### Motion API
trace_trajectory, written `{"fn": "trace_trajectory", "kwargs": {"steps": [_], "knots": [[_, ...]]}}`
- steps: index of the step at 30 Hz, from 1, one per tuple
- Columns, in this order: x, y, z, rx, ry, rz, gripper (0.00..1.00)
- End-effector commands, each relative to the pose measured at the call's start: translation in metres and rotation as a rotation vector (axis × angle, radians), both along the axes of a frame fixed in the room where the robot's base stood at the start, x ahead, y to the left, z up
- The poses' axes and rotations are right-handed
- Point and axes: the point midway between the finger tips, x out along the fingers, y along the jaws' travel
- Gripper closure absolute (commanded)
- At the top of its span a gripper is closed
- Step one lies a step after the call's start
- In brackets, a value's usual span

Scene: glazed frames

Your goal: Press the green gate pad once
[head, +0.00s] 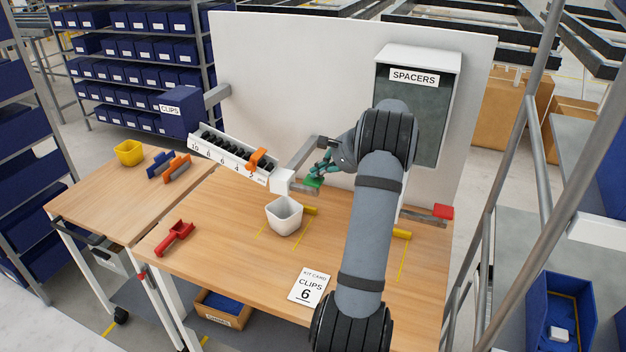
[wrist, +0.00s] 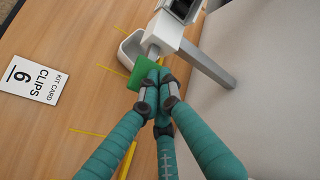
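The green gate pad (head: 313,183) sits on the end of a grey bracket beside the white chute outlet, over the back of the table. In the wrist view the pad (wrist: 140,72) shows partly behind my fingertips. My gripper (head: 324,167) has teal fingers and is just above the pad. In the wrist view its fingertips (wrist: 158,84) are drawn together with nothing held between them. They overlap the pad's edge in the picture; I cannot tell whether they touch it. A white cup (head: 284,216) stands on the table under the outlet, and it looks empty.
The sloping chute (head: 228,152) with black clips and an orange gate (head: 258,158) is left of my gripper. A red pad (head: 443,212) is at the right under the SPACERS box (head: 414,100). A kit card (head: 309,288) reads CLIPS 6. A red scoop-like tool (head: 174,237) lies front left.

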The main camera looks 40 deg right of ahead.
Motion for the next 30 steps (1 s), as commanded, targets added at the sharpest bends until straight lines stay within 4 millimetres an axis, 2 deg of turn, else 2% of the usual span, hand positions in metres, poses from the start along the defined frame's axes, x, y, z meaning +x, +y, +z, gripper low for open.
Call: {"fn": "trace_trajectory", "kwargs": {"steps": [5, 30], "knots": [[0.0001, -0.0002, -0.0077, -0.001, 0.000, 0.000, 1.00], [-0.0003, 0.0002, -0.0120, 0.000, 0.002, 0.001, 1.00]]}}
